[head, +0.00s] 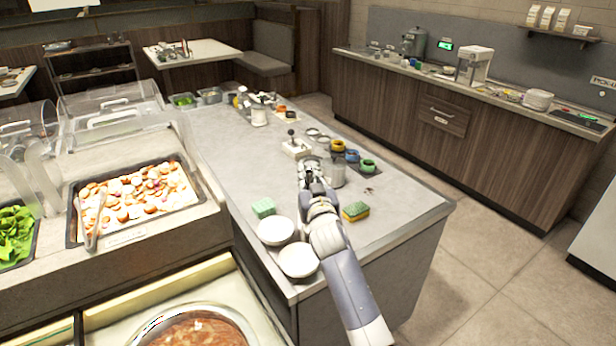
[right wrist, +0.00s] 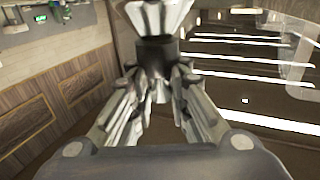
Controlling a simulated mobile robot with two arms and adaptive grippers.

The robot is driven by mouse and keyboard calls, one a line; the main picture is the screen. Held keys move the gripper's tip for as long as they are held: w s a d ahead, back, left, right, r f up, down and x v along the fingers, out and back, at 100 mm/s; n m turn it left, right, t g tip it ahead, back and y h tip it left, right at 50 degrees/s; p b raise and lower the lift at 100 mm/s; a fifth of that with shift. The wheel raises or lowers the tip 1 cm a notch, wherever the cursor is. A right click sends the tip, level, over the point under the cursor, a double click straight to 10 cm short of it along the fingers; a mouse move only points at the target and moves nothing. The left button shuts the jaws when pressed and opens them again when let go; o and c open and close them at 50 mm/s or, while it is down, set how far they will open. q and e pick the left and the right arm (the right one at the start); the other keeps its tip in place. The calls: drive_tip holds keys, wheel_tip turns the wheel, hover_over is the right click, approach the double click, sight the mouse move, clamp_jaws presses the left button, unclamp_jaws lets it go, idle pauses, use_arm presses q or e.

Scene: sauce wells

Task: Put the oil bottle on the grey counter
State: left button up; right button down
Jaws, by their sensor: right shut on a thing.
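My right gripper (head: 309,186) is above the island's grey counter (head: 225,160), at its middle. In the right wrist view its fingers (right wrist: 158,92) are closed on a bottle-like thing (right wrist: 155,52) with a dark collar and a pale, faceted part. In the head view the gripper mostly hides this thing, so I cannot confirm that it is the oil bottle. A clear glass container (head: 337,175) shows just right of the gripper; I cannot tell whether they touch. My left gripper is not in view.
Two white bowls (head: 276,231), a green block (head: 263,208) and a yellow-green sponge (head: 355,211) lie near the front edge. Several small coloured-rim pots (head: 367,166) stand to the right. The counter's front right corner is clear. A long back counter (head: 440,82) runs along the wall.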

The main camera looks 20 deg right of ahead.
drive_tip(key=shift+f, duration=0.35)
drive_tip(key=c, duration=1.5)
unclamp_jaws()
drive_tip(key=shift+s+r, duration=0.1)
drive_tip(key=shift+r, duration=0.1)
drive_tip(key=shift+s+a, duration=0.15)
drive_tip(key=shift+s, duration=0.2)
use_arm(q)
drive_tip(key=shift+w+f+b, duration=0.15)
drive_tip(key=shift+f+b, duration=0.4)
drive_tip(key=shift+b, duration=0.05)
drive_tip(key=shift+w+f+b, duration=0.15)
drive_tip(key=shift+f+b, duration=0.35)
drive_tip(key=shift+b, duration=0.05)
use_arm(e)
drive_tip(key=v, duration=1.1)
drive_tip(key=shift+s, duration=0.15)
